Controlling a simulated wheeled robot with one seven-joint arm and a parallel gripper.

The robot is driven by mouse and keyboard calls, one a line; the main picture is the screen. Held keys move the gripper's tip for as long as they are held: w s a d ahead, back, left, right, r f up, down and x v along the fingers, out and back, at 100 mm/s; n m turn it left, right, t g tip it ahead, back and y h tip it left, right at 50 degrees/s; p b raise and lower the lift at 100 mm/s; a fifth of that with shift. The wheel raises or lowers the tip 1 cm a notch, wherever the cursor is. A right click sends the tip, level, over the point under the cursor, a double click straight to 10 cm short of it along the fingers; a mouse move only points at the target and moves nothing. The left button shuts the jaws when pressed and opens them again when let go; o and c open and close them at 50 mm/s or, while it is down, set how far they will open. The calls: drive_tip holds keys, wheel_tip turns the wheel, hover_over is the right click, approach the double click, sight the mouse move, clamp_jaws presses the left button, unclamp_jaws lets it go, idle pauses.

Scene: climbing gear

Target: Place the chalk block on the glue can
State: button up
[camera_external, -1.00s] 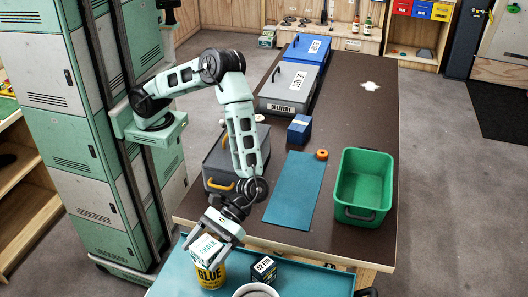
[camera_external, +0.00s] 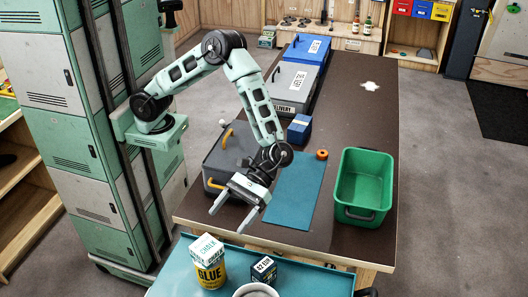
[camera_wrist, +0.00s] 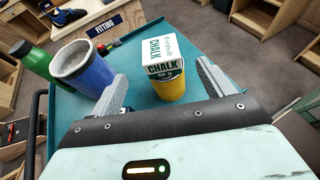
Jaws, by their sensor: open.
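The white and green chalk block (camera_external: 206,249) rests on top of the yellow glue can (camera_external: 211,275) on the teal cart. In the wrist view the chalk block (camera_wrist: 163,58) also sits on the yellow can (camera_wrist: 169,89), upright and a little askew. My gripper (camera_external: 231,218) is open and empty, above and behind the can, apart from the block. In the wrist view its two fingers (camera_wrist: 159,90) are spread wide, with the can and block showing beyond them.
A dark small box (camera_external: 263,270) and a mug (camera_external: 255,291) stand right of the can on the teal cart (camera_external: 310,278). The wrist view shows the blue mug (camera_wrist: 85,67) and a green bottle (camera_wrist: 37,63). Behind are a green bin (camera_external: 362,189) and a grey toolbox (camera_external: 221,157).

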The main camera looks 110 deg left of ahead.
drive_tip(key=s+a+f+m+t+y, duration=0.15)
drive_tip(key=a+y, duration=0.25)
drive_tip(key=a, duration=1.2)
drive_tip(key=s+a+m+t+y, duration=0.1)
drive_tip(key=s+a+t+y, duration=0.2)
drive_tip(key=a, duration=1.2)
drive_tip(key=s+a+y, duration=0.1)
drive_tip(key=s+a, duration=0.1)
drive_tip(key=a, duration=0.2)
drive_tip(key=s+a+r+m+y, duration=0.1)
drive_tip(key=s+a, duration=0.2)
drive_tip(key=a, duration=0.2)
drive_tip(key=s+a+r+y, duration=0.1)
drive_tip(key=s+a, duration=0.2)
drive_tip(key=a, duration=0.1)
drive_tip(key=shift+a+m+t+y, duration=0.25)
drive_tip(key=shift+y, duration=0.05)
drive_tip(key=s+a+m+y, duration=0.1)
drive_tip(key=s+a, duration=0.3)
drive_tip(key=s, duration=0.2)
drive_tip(key=s+a+r+y, duration=0.1)
drive_tip(key=s+a, duration=0.3)
drive_tip(key=s, duration=0.3)
drive_tip(key=shift+s+a+m+y, duration=0.2)
drive_tip(key=shift+m+y, duration=0.1)
drive_tip(key=shift+m, duration=0.1)
